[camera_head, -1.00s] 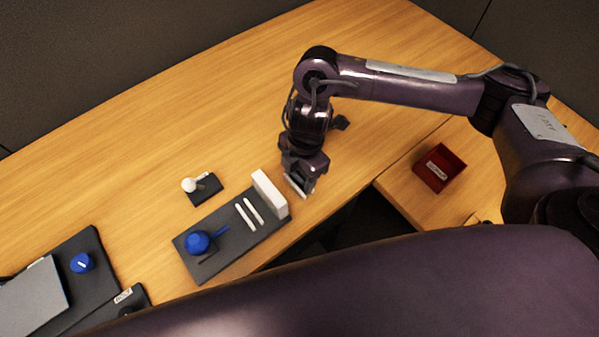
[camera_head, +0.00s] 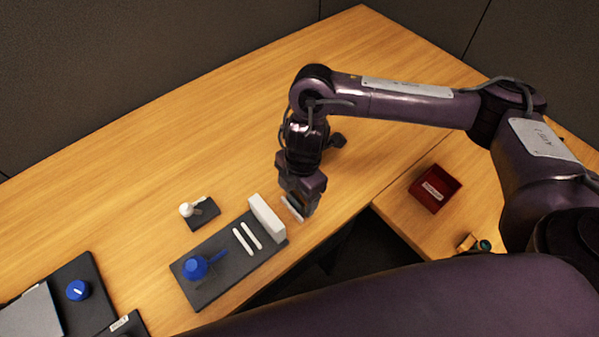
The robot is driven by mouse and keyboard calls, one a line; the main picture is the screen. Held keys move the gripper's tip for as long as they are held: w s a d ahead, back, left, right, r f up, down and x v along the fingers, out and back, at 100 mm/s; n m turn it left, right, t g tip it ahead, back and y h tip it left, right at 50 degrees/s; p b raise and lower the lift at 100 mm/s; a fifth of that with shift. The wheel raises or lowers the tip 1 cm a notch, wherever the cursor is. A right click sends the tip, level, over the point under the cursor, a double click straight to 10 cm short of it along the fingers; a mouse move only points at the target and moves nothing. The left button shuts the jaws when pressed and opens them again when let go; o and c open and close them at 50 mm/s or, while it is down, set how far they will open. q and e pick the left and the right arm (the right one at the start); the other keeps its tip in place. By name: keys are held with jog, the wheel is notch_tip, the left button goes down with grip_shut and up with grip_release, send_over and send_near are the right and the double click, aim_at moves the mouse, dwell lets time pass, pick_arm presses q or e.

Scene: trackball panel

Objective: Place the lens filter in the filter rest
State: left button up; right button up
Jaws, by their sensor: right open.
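I cannot tell for sure which thing is the lens filter. A small teal round piece (camera_head: 485,245) shows beside a tan block at the lower right, partly cut off by my arm. No part is clearly marked as the filter rest. A dark panel (camera_head: 225,285) carries a blue ball (camera_head: 195,267), two white strips (camera_head: 246,237) and an upright white block (camera_head: 267,218). My right gripper (camera_head: 294,208) points down just right of the white block, open, with nothing visible between its fingers. Its fingertips are small and partly dark. My left gripper is out of view.
A red open box (camera_head: 435,188) with a label stands on the right table section. A small black pad with a white knob (camera_head: 188,209) lies behind the panel. A dark tray with a blue knob (camera_head: 78,290) is at the left. The far tabletop is clear.

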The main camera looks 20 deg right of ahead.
notch_tip(320, 180, up, 10)
jog(key=d+p, duration=0.1)
jog(key=shift+w+r, duration=0.15)
jog(key=shift+r, duration=0.05)
jog(key=shift+d, duration=0.1)
dwell(0.5)
